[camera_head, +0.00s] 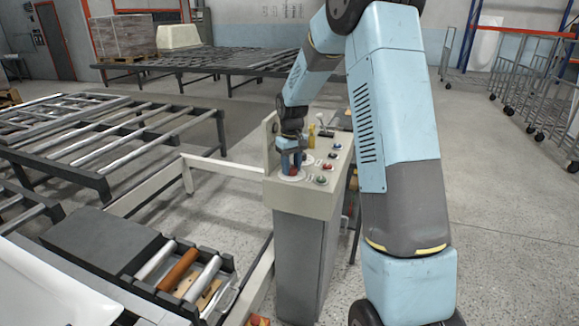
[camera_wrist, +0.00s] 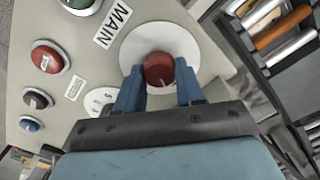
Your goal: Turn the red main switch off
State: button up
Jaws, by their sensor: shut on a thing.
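The red main switch (camera_wrist: 159,70) is a round red knob on a white disc (camera_wrist: 183,40), beside a label reading MAIN (camera_wrist: 113,24) in the wrist view. My gripper (camera_wrist: 160,86) has its two blue fingers on either side of the knob, shut on it. A small pale mark shows on the knob's face near its lower edge. In the head view, my gripper (camera_head: 291,161) reaches down onto the near left end of the control panel top (camera_head: 305,197). There the fingers mostly hide the knob.
On the panel are a green button (camera_wrist: 80,3), a red button (camera_wrist: 47,57), a black switch (camera_wrist: 37,98) and a blue button (camera_wrist: 31,124). A lever (camera_head: 322,125) and a yellow item (camera_head: 311,136) stand at the panel's far end. Roller conveyors (camera_head: 75,165) lie left.

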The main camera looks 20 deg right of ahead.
aim_at(291, 167)
jog(key=n, duration=0.4)
jog(key=shift+w+r+n, duration=0.15)
jog(key=shift+n, duration=0.15)
dwell(0.5)
jog(key=o, duration=1)
jog(key=shift+o, duration=0.2)
notch_tip(291, 167, up, 14)
jog(key=shift+f, duration=0.25)
